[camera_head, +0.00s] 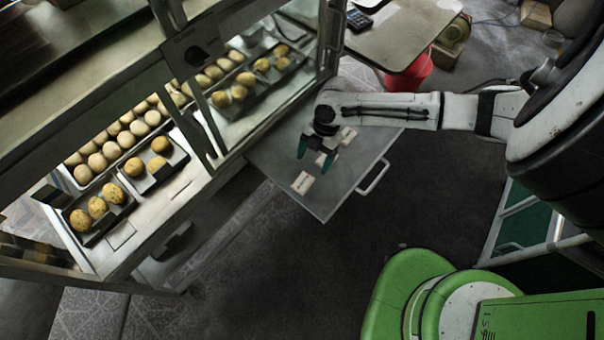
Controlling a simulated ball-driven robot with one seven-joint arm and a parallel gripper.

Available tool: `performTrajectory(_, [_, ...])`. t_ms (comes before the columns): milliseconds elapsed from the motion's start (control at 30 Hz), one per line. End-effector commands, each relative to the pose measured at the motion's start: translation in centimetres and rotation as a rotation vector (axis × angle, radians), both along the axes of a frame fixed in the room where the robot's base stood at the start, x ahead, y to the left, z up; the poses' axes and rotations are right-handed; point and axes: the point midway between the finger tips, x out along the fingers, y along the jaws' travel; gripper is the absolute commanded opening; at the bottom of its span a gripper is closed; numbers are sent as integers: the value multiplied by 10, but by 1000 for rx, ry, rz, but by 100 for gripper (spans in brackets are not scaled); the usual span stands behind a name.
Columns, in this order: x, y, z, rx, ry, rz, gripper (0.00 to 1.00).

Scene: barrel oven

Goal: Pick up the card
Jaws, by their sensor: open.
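A small pale card (302,182) lies flat on a grey pulled-out panel (335,195), near the panel's front left part. Another pale card (348,134) lies on the panel farther back, just right of my gripper. My gripper (314,160) hangs over the panel with its two dark green fingers apart and nothing visible between them. The card at the front left shows just below the fingers in the picture, apart from them. Part of a third pale piece seems to show behind the right finger. The fingers' height above the panel is hard to tell.
A metal handle (373,177) sticks out from the panel's right edge. Left of it stands a lit case (190,125) with trays of round yellowish items. A red bucket (410,76) stands under a table (405,32) at the back. Dark floor right of the panel is clear.

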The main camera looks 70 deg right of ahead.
Motion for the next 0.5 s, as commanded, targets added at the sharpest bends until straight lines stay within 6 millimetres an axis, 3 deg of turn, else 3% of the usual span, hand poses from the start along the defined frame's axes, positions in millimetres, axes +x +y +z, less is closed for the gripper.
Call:
performTrajectory(300, [4,18,-37,0,2,0,79])
performTrajectory(500, [4,21,-47,-1,1,-1,79])
